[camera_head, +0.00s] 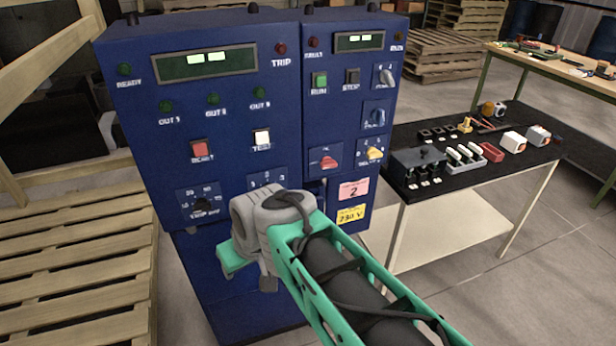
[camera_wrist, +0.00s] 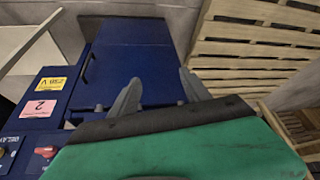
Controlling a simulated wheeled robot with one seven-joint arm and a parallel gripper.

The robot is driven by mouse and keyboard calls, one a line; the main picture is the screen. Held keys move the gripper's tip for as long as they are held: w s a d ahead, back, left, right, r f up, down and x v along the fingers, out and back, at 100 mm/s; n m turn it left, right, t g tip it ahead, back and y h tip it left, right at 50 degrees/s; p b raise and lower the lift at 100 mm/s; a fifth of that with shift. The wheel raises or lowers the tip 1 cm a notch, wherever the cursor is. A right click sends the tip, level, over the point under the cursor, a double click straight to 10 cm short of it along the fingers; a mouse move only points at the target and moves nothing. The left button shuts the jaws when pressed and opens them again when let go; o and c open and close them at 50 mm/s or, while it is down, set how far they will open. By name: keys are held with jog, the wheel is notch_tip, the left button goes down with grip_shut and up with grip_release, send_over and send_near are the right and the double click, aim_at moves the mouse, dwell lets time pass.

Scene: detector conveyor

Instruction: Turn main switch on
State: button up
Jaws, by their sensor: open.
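A blue control cabinet (camera_head: 230,115) stands in front of me in the head view, with two panels side by side. A red rotary knob (camera_head: 329,161) sits low on the right panel and appears to be the main switch; its label is too small to read. It also shows at the lower left of the wrist view (camera_wrist: 47,152). My gripper (camera_wrist: 160,76) is open and empty, its two grey fingers apart over the blue lower front of the cabinet. In the wrist view the red knob lies left of the fingers, untouched. In the head view my arm hides the fingertips.
Pink (camera_head: 354,189) and yellow (camera_head: 352,214) labels are below. A black-topped table (camera_head: 455,190) with parts stands right; wooden pallets (camera_head: 75,260) lie left. Both displays (camera_head: 208,60) are lit.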

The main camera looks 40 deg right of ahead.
jog(key=shift+o, duration=0.8)
jog(key=w+d+f+t+b, duration=0.4)
jog(key=w+d+b, duration=0.3)
jog(key=w+d, duration=0.1)
jog(key=shift+w+d+f+m, duration=0.25)
jog(key=shift+d+f+m, duration=0.15)
jog(key=shift+d, duration=0.35)
jog(key=m+t+h+b, duration=0.3)
jog(key=t+h+b, duration=0.3)
jog(key=t+b, duration=0.25)
send_near(330, 167)
jog(key=w, duration=0.2)
jog(key=x, duration=0.7)
jog(key=shift+w+d, duration=0.15)
jog(key=shift+d, duration=0.25)
jog(key=shift+c, duration=0.3)
jog(key=c, duration=1.3)
